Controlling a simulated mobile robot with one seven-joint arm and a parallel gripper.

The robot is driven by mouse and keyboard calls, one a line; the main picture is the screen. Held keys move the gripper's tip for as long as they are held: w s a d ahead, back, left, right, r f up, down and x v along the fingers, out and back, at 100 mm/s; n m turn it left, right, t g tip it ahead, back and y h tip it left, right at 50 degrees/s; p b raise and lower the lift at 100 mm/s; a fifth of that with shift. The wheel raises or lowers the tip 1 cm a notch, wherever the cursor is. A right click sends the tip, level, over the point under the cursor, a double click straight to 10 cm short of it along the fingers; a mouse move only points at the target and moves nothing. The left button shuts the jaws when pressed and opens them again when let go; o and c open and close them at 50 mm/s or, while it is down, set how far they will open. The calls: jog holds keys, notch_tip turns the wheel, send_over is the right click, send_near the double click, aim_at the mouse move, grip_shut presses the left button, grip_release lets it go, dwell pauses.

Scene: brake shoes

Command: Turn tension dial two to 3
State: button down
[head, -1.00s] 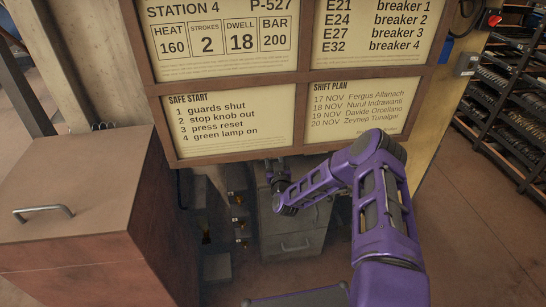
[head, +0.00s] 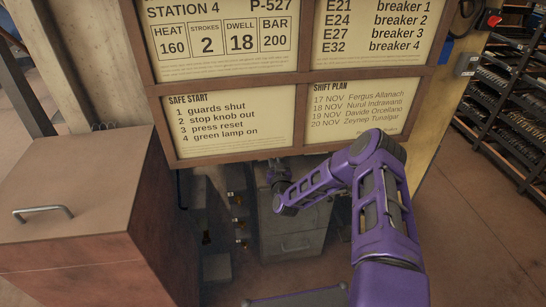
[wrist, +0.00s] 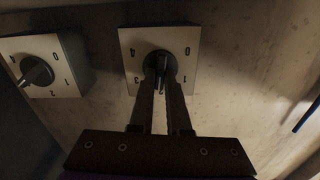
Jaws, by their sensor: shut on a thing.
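In the wrist view, a dial with a dark round knob (wrist: 158,62) sits on a square pale plate (wrist: 184,38) marked with numbers. A 0 is at its top right, a 4 at top left, a 3 at lower left and a 1 at lower right. In the head view my gripper (head: 278,176) is below the board; the dials are hidden there.
A framed notice board (head: 230,122) hangs over the work area and hides what is behind it. A grey drawer cabinet (head: 293,240) stands below my gripper. A brown cabinet (head: 75,200) is at the left. A blue item (wrist: 306,116) is at the wrist view's right edge.

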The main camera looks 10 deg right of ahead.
jog(key=m, duration=0.5)
jog(key=shift+d+f, duration=0.1)
jog(key=m, duration=0.5)
jog(key=shift+d, duration=0.1)
jog(key=shift+f+m, duration=0.1)
jog(key=shift+m, duration=0.2)
jog(key=c, duration=0.9)
grip_release()
jog(key=s+p, duration=0.1)
jog(key=s, duration=1.6)
jog(key=shift+s+p, duration=0.25)
jog(key=shift+p, duration=0.15)
